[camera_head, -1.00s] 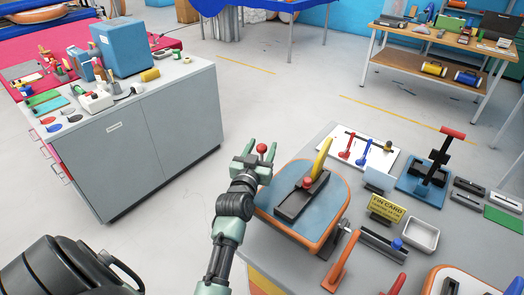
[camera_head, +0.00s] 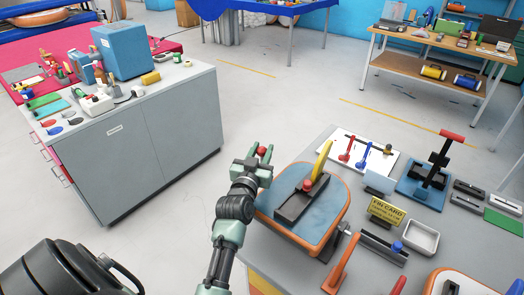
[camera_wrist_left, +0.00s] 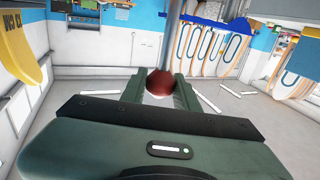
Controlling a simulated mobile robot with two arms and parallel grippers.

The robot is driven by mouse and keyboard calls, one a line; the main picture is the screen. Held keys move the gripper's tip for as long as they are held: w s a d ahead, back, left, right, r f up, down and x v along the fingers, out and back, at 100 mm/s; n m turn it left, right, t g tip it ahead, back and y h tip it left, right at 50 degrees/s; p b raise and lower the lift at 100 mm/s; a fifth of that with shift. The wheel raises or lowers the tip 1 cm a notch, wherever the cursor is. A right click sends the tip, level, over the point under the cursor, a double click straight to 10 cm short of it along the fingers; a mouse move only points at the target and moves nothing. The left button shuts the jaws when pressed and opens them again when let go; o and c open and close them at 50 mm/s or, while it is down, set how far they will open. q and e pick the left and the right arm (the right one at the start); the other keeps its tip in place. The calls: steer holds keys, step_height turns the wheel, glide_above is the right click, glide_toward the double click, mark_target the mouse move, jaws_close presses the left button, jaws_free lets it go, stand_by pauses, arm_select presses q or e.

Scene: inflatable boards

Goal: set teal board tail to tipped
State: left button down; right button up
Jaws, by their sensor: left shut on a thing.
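The board tail (camera_head: 331,222) has a blue-teal pad and an orange rim, and sits at the near left corner of the grey bench. On it are a black fin box (camera_head: 292,209), a yellow fin (camera_head: 321,160) and a small red knob (camera_head: 307,185). My left gripper (camera_head: 260,157) is just left of the board, shut on a red ball knob (camera_head: 262,150). In the left wrist view the red ball knob (camera_wrist_left: 160,82) sits between the two fingers. What the knob is fixed to is hidden. My right gripper is not in view.
The grey bench (camera_head: 335,138) also holds a yellow fin card sign (camera_head: 386,210), a white tray (camera_head: 421,237), a blue clamp stand with a red handle (camera_head: 440,160) and an orange lever (camera_head: 341,264). A grey cabinet (camera_head: 150,150) stands left; open floor lies between.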

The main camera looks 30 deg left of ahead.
arm_select(q)
steer(key=shift+f, duration=0.1)
stand_by(0.8)
steer(key=s+t+b, duration=0.1)
steer(key=b, duration=0.2)
steer(key=s+n+t+y+b, duration=0.1)
steer(key=s+b, duration=0.1)
steer(key=b, duration=0.1)
steer(key=s+f+n+t+y+b, duration=0.1)
steer(key=s+b, duration=0.1)
steer(key=b, duration=0.2)
steer(key=shift+s+a+f+t, duration=0.1)
steer(key=shift+s+a+t, duration=0.1)
steer(key=shift+t, duration=0.1)
steer(key=c, duration=1.2)
jaws_free()
steer(key=shift+o, duration=0.6)
steer(key=shift+s, duration=0.1)
